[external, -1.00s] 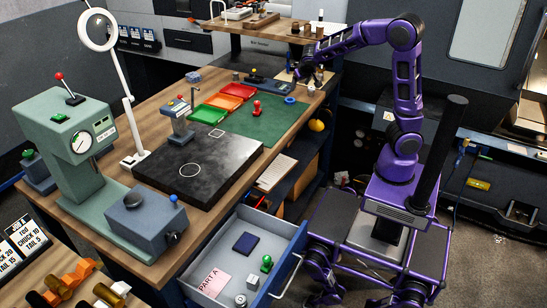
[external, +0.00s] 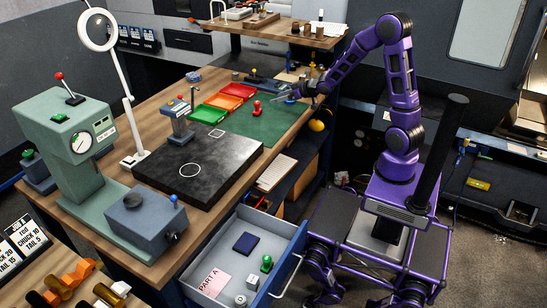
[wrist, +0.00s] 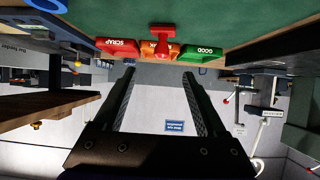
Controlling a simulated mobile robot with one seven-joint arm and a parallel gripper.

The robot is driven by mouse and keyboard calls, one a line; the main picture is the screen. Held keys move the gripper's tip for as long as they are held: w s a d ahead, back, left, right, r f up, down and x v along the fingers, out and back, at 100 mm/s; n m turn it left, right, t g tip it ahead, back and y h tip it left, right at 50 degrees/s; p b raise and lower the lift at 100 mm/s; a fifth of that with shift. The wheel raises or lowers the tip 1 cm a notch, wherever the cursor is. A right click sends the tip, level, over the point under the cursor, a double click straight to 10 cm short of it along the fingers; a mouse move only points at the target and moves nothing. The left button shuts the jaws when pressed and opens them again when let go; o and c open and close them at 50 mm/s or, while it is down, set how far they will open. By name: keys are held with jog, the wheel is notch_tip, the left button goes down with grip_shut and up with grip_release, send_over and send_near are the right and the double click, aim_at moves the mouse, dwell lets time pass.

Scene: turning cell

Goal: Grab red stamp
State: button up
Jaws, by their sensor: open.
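The red stamp (external: 257,108) stands upright on the green mat (external: 270,128), to the right of the coloured trays. In the wrist view the red stamp (wrist: 164,37) hangs upside down near the top centre, in front of the orange tray. My gripper (external: 282,97) is at the mat's far right part, just right of the stamp and apart from it. In the wrist view my gripper (wrist: 158,75) has its two dark fingers wide apart with nothing between them.
Red (external: 230,90), orange (external: 219,100) and green (external: 206,113) trays lie left of the stamp. A blue ring (wrist: 48,4) lies on the mat. A black plate (external: 190,175) is nearer. An open drawer (external: 235,275) holds a green stamp (external: 266,263). The mat's near part is clear.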

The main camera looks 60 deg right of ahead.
send_over(261, 114)
notch_tip(261, 114, down, 5)
jog(key=shift+s+a+f+b, duration=0.1)
jog(key=shift+f+b, duration=0.1)
jog(key=shift+b, duration=0.1)
jog(key=shift+x, duration=2.6)
jog(key=shift+a, duration=0.15)
grip_shut()
